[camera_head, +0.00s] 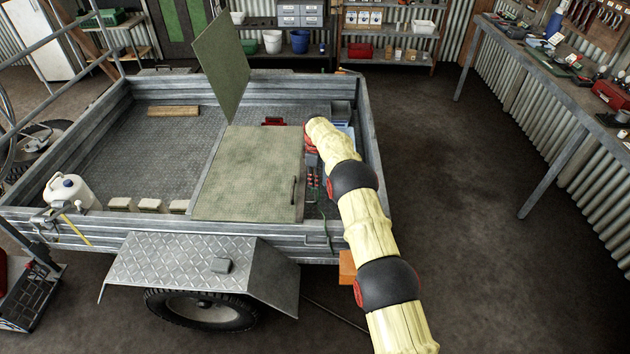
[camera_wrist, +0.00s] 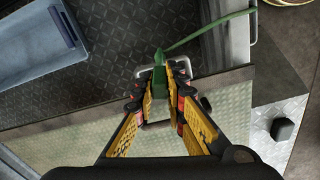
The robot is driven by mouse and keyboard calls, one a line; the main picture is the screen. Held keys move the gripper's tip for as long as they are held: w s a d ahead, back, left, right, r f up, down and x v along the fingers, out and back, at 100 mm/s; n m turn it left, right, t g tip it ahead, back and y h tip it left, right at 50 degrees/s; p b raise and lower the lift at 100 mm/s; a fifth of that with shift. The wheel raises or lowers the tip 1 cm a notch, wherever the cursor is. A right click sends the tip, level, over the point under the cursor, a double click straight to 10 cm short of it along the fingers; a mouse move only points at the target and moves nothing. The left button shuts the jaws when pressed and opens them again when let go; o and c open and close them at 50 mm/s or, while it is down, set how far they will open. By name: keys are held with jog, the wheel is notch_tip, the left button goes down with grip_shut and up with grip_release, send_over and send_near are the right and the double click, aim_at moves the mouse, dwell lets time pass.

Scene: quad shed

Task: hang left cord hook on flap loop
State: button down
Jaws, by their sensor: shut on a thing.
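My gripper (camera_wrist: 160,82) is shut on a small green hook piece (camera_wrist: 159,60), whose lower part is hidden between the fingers. A green cord (camera_wrist: 208,29) runs from it to the upper right in the wrist view. A pale metal loop (camera_wrist: 142,72) shows beside and behind the fingertips, at the edge of the greenish flap (camera_wrist: 80,118); I cannot tell whether the hook touches it. In the head view the flap (camera_head: 250,165) lies flat, with my gripper (camera_head: 313,180) just right of its edge and the cord (camera_head: 327,228) hanging down by the trailer side.
A second flap (camera_head: 221,65) stands upright behind. A blue-grey bin (camera_wrist: 72,40) sits on the trailer floor near my gripper. The trailer's side wall (camera_head: 330,238) is close in front. The floor at right is clear.

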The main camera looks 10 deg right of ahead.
jog(key=shift+f+b, duration=0.55)
jog(key=shift+f, duration=0.5)
jog(key=c, duration=1.7)
grip_release()
jog(key=shift+c, duration=0.2)
jog(key=shift+o, duration=0.8)
jog(key=o, duration=0.3)
jog(key=shift+r, duration=0.1)
jog(key=shift+r+p, duration=1.85)
jog(key=shift+r, duration=2.55)
